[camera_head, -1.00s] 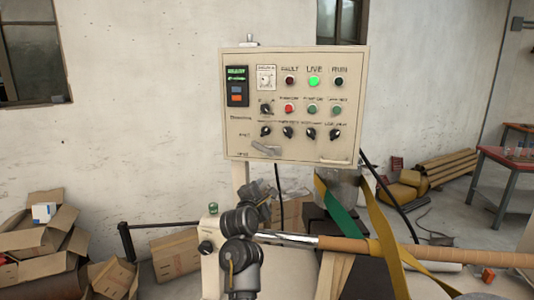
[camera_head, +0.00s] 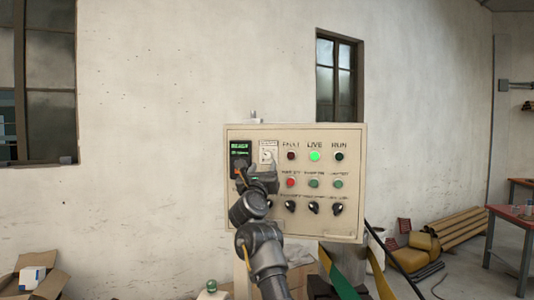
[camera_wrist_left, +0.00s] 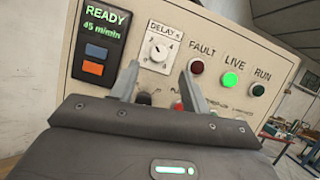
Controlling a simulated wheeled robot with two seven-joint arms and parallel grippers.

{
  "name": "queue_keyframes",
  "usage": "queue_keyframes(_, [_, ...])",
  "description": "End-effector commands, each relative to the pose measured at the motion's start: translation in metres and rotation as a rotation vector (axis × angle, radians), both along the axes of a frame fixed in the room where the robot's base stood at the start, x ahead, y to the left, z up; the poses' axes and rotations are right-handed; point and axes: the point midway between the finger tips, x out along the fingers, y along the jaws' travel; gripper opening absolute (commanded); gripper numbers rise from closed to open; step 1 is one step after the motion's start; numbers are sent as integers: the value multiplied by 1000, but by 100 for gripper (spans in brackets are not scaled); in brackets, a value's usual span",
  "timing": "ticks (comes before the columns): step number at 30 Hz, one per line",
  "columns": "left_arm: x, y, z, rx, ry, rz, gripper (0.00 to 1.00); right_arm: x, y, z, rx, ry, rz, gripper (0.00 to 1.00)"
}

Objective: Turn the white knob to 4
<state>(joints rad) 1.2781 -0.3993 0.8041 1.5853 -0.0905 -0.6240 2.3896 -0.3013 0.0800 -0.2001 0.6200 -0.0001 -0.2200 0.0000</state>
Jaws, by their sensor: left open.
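The white knob (camera_wrist_left: 158,48) is on a white dial plate labelled DELAY, near the top of the control panel (camera_wrist_left: 215,35). Its numbers and pointer are too small to read surely. In the head view the white dial (camera_head: 266,156) shows just above my left gripper (camera_head: 257,169). In the left wrist view my left gripper (camera_wrist_left: 157,76) is open, its two fingertips below and to either side of the knob. No grip on the knob shows. The gripper hides part of the panel's lower left. My right gripper is not in view.
A display reading READY (camera_wrist_left: 105,25) with blue and orange buttons is left of the dial. FAULT, LIVE and RUN lamps are to its right, with LIVE (camera_head: 315,156) lit green. Black selector knobs (camera_head: 313,208) and buttons sit lower. A cardboard box (camera_head: 38,278) lies at lower left.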

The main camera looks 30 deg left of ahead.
Motion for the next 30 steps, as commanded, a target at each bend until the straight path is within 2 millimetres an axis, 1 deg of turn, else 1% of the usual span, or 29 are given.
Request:
queue_keyframes(1, [9, 4, 12, 0, 3, 0, 47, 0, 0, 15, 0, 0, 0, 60])
queue_keyframes(3, [22, 8, 18, 1, 2, -1, 47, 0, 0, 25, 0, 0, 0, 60])
queue_keyframes(9, [49, 16, 26, 2, 3, 1, 47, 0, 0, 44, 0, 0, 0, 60])
queue_keyframes(12, [58, 19, 28, 3, 2, 1, 47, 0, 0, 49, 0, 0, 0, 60])
queue_keyframes(18, [65, 21, 28, 2, 1, 2, 47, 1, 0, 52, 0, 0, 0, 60])
queue_keyframes(25, [65, 21, 28, 2, 1, 2, 47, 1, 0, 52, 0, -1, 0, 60])
queue_keyframes(26, [65, 21, 28, 2, 1, 2, 44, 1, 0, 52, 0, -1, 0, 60])
queue_keyframes(30, [65, 21, 28, 2, 1, 2, 26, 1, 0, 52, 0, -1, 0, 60])
